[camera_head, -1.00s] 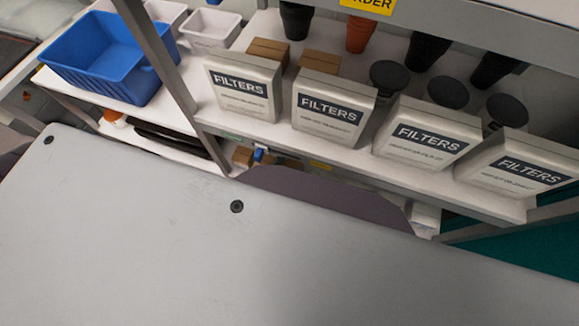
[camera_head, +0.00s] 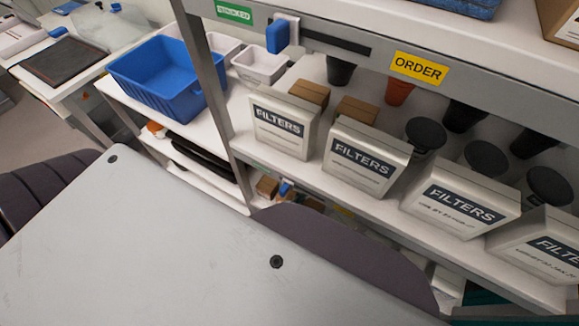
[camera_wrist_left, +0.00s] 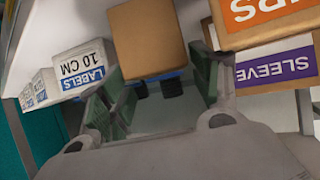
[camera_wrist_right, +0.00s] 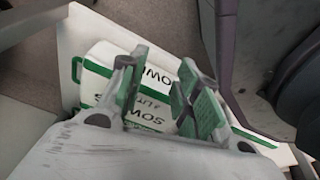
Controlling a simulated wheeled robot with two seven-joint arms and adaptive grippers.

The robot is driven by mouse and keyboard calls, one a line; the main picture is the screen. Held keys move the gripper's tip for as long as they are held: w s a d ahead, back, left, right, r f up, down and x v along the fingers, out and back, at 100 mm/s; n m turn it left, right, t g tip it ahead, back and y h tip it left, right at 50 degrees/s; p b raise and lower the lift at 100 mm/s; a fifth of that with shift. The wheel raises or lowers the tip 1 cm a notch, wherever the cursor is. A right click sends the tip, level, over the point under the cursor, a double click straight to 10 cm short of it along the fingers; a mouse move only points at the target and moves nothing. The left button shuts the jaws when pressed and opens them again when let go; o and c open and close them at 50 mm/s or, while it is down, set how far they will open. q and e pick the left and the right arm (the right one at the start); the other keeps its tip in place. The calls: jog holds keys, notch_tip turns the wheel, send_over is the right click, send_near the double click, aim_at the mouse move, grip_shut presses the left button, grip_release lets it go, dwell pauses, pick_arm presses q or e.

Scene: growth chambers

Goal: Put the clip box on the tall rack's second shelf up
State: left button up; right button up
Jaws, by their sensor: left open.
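In the left wrist view my left gripper (camera_wrist_left: 162,85) is open, with nothing seen between its green-padded fingers. A plain brown box (camera_wrist_left: 148,38) shows beyond the fingertips. At the upper right is a box with an orange label (camera_wrist_left: 262,10) whose cut-off word seems to end in "PS" or "RS"; I cannot tell if it is the clip box. A shelving rack (camera_head: 335,192) fills the right of the head view; I cannot tell if it is the tall rack. In the right wrist view my right gripper (camera_wrist_right: 160,85) is open and empty. Neither gripper shows in the head view.
White FILTERS boxes (camera_head: 358,160) crowd one rack shelf, below a yellow ORDER label (camera_head: 418,68). A blue bin (camera_head: 165,82) stands left of them. The left wrist view shows a LABELS box (camera_wrist_left: 85,68) and a purple-labelled SLEEVE box (camera_wrist_left: 275,66). Green-marked white packs (camera_wrist_right: 105,70) lie beyond my right gripper.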

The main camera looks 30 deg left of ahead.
pick_arm(q)
jog(key=shift+v, duration=1.5)
jog(key=p+v, duration=0.1)
jog(key=v, duration=0.7)
jog(key=shift+p, duration=0.35)
pick_arm(e)
jog(key=shift+s+d+f, duration=0.25)
jog(key=shift+s+d, duration=0.1)
jog(key=shift+s, duration=0.3)
jog(key=shift+s+d+f, duration=0.25)
jog(key=shift+s+d, duration=0.15)
jog(key=shift+s, duration=0.2)
jog(key=shift+s+d+f, duration=0.25)
jog(key=shift+s+d, duration=0.1)
jog(key=shift+s, duration=0.3)
jog(key=shift+w, duration=0.1)
